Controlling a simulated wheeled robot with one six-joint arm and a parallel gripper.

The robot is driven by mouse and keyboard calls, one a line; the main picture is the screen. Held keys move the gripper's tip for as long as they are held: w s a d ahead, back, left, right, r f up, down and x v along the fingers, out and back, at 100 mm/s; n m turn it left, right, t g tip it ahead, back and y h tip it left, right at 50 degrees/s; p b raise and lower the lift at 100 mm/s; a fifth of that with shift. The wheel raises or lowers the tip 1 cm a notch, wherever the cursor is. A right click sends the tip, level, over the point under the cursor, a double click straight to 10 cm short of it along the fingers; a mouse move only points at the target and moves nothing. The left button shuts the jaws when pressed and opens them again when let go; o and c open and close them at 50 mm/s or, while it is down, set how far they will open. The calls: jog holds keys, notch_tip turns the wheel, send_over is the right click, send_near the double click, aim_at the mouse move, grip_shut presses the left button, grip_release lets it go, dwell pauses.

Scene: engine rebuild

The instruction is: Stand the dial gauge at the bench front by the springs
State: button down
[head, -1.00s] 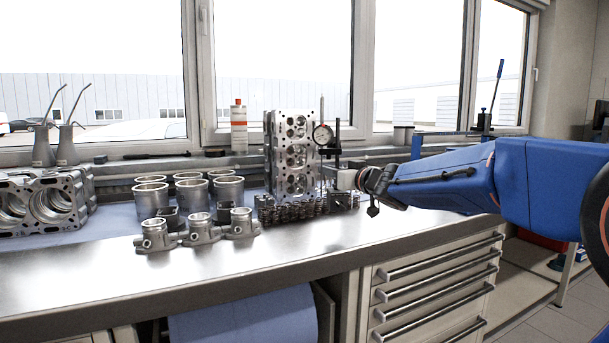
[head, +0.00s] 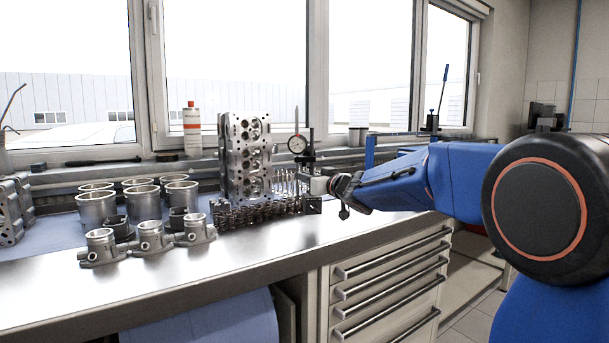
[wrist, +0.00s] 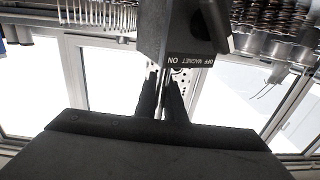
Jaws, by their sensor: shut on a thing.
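The dial gauge (head: 297,145) has a round white face on a dark upright stand, just right of the cylinder head in the head view. My gripper (head: 326,185) is shut on its stand; the wrist view shows the fingers (wrist: 162,95) closed at the dark magnet base (wrist: 185,58), marked OFF MAGNET ON. The stand looks upright in the head view. The springs (head: 245,215) stand in a row in front of the cylinder head, left of the gauge; they also show in the wrist view (wrist: 275,18). I cannot tell whether the base touches the bench (head: 255,255).
The cylinder head (head: 245,155) stands upright behind the springs. Valves (head: 284,183) stand beside it. Cylinder liners (head: 97,208) and throttle bodies (head: 147,237) are on the left. The bench front strip is clear. Drawers (head: 390,285) are below.

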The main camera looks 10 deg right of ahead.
jog(key=shift+f, duration=2)
jog(key=shift+f, duration=0.45)
jog(key=c, duration=1.8)
grip_release()
jog(key=shift+o, duration=0.2)
jog(key=v, duration=1.7)
jog(key=shift+s, duration=0.2)
jog(key=shift+d, duration=0.15)
